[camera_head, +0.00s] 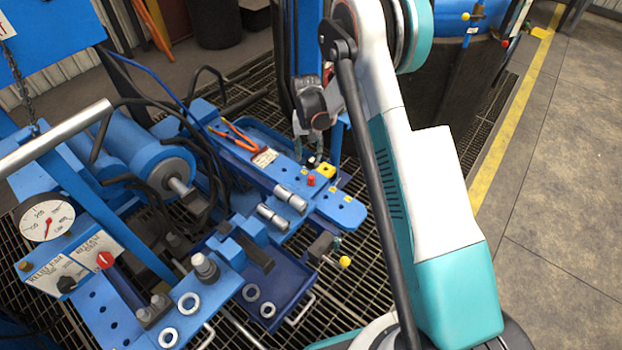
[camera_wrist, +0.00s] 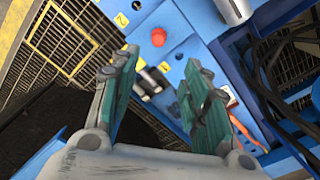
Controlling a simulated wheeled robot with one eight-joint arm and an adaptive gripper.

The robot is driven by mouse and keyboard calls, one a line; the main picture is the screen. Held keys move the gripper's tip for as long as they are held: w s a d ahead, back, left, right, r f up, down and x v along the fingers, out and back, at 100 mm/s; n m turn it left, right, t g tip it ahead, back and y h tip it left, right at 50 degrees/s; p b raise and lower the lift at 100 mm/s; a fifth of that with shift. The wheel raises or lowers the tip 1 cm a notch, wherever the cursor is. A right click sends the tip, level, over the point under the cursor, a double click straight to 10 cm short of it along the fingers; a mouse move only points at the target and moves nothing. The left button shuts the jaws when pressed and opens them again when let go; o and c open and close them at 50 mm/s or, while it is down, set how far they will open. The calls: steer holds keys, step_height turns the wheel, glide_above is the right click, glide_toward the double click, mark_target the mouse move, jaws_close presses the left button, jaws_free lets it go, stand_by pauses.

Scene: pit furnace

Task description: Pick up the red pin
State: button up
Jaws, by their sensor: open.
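The red pin (camera_head: 311,180) is a short round peg standing in the long blue plate (camera_head: 343,209). It also shows in the wrist view (camera_wrist: 158,37), above and beyond the gap between my fingertips, with nothing touching it. My gripper (camera_head: 308,152) is above the plate, a little behind the red pin in the head view, pointing down. In the wrist view my gripper (camera_wrist: 161,64) is open and empty, with its two greenish fingers wide apart. The fingertips in the head view are small and partly dark.
A yellow block (camera_head: 326,171) sits right beside the red pin. Orange-handled pliers (camera_head: 236,138) and a label lie to the left. A yellow-knobbed lever (camera_head: 345,262) stands forward. Black hoses (camera_wrist: 273,80) run at the right of the wrist view.

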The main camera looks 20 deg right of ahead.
steer(key=b, duration=0.3)
glide_toward(311, 176)
steer(key=f, duration=0.5)
steer(key=shift+w+f, duration=0.15)
steer(key=shift+w, duration=0.05)
steer(key=shift+s+d+f+b, duration=0.15)
steer(key=shift+f+b, duration=0.6)
steer(key=shift+f, duration=0.55)
steer(key=shift+s+d+f+b, duration=0.1)
steer(key=shift+f+b, duration=0.6)
steer(key=shift+f, duration=0.65)
steer(key=shift+r, duration=0.1)
jaws_close()
